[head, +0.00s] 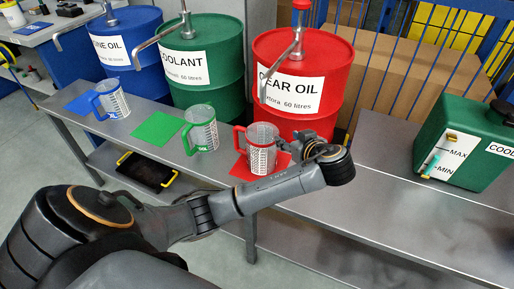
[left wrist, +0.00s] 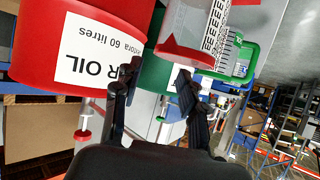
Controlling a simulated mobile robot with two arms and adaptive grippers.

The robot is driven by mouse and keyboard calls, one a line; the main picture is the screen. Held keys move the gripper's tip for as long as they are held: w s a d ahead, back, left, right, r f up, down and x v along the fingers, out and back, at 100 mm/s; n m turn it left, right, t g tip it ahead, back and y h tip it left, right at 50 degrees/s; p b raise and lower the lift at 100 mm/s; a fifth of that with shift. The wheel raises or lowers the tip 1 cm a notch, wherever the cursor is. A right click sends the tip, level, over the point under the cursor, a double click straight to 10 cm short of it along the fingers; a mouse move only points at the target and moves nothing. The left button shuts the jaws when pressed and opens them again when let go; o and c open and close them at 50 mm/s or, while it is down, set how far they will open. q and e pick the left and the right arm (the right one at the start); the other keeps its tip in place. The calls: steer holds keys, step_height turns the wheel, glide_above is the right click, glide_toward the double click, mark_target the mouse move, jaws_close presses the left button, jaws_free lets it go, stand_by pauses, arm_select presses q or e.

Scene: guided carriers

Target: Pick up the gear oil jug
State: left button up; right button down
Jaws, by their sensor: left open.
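The gear oil jug (head: 262,150), clear with a red rim, handle and printed scale, stands upright on a red mat (head: 240,169) in front of the red GEAR OIL drum (head: 302,72). Its handle points left. My left gripper (head: 308,143) is just right of the jug, and its fingers are partly hard to make out there. In the left wrist view the left gripper (left wrist: 154,80) is open with nothing between its fingers. The jug (left wrist: 197,40) shows beyond the fingertips, cut by the top edge. My right gripper is not in view.
A green-handled jug (head: 203,130) and a blue-handled jug (head: 112,100) stand to the left on the metal bench. Green COOLANT (head: 200,65) and blue (head: 128,45) drums stand behind. A green coolant tank (head: 462,140) is at right; the bench (head: 385,195) between is clear.

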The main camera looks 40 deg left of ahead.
mark_target(272, 130)
arm_select(q)
steer(key=x, duration=1.2)
steer(key=shift+d, duration=0.1)
jaws_close()
